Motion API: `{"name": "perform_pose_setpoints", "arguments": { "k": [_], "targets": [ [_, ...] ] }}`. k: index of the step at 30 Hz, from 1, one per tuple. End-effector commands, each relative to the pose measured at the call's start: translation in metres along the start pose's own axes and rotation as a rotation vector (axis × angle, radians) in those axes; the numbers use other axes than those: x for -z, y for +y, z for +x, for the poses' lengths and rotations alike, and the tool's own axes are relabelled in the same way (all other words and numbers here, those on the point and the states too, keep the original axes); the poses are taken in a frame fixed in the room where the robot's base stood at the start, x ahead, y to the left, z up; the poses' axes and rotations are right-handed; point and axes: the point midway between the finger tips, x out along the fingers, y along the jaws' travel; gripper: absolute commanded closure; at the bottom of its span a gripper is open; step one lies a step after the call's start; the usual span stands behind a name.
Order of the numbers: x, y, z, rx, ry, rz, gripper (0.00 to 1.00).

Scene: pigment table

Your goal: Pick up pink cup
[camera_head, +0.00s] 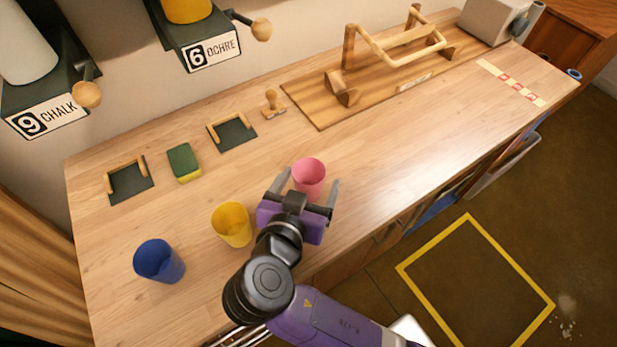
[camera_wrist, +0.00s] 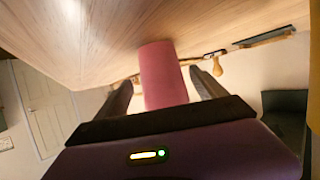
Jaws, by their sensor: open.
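The pink cup (camera_head: 310,176) stands upright on the wooden table (camera_head: 390,170), near the table's front edge. My gripper (camera_head: 308,184) is open, with one finger on each side of the cup. In the wrist view the pink cup (camera_wrist: 162,75) shows between the two fingertips of my gripper (camera_wrist: 161,85). Gaps show between the cup and both fingers there, so the fingers do not appear to press on it.
A yellow cup (camera_head: 232,225) stands just left of my gripper, and a blue cup (camera_head: 159,262) farther left. Behind are a green and yellow sponge (camera_head: 184,163), a wooden stamp (camera_head: 271,104) and a board with a wooden frame (camera_head: 345,115). The table right of the pink cup is clear.

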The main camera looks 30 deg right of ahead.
Motion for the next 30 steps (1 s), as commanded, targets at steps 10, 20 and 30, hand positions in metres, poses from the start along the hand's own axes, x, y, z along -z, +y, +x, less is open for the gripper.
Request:
{"name": "perform_pose_setpoints", "arguments": {
  "k": [10,20,30],
  "targets": [
    [0.0,-0.004,0.041,-0.002,0.001,0.0,0.19],
    [-0.001,-0.004,0.043,-0.001,0.0,0.0,0.37],
    [-0.001,-0.004,0.042,-0.001,0.001,0.0,0.84]
  ]
}}
